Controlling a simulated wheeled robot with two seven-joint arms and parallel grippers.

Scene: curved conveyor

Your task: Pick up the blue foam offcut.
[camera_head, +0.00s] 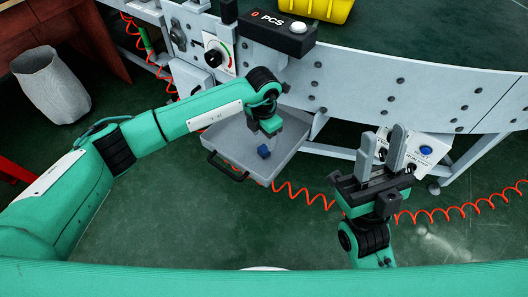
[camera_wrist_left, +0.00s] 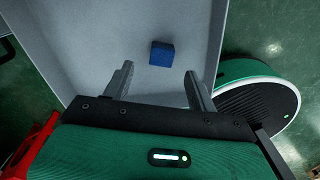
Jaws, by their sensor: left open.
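The blue foam offcut (camera_head: 263,151) is a small dark blue block lying in a grey tray (camera_head: 236,160) below the conveyor. In the left wrist view the offcut (camera_wrist_left: 162,54) lies on the tray floor, beyond my fingertips and between their lines. My left gripper (camera_wrist_left: 157,80) is open and empty, pointing down over the tray; in the head view its fingers are mostly hidden behind the wrist. My right gripper (camera_head: 384,150) is at the right, its two fingers apart and pointing up, with nothing between them, away from the offcut.
The conveyor's grey side wall (camera_head: 350,85) runs behind the tray. A black counter box (camera_head: 277,33) sticks out above the tray. Orange coiled cable (camera_head: 300,192) hangs in front. A control box (camera_head: 425,150) stands behind my right gripper. A white bin (camera_head: 50,85) is at far left.

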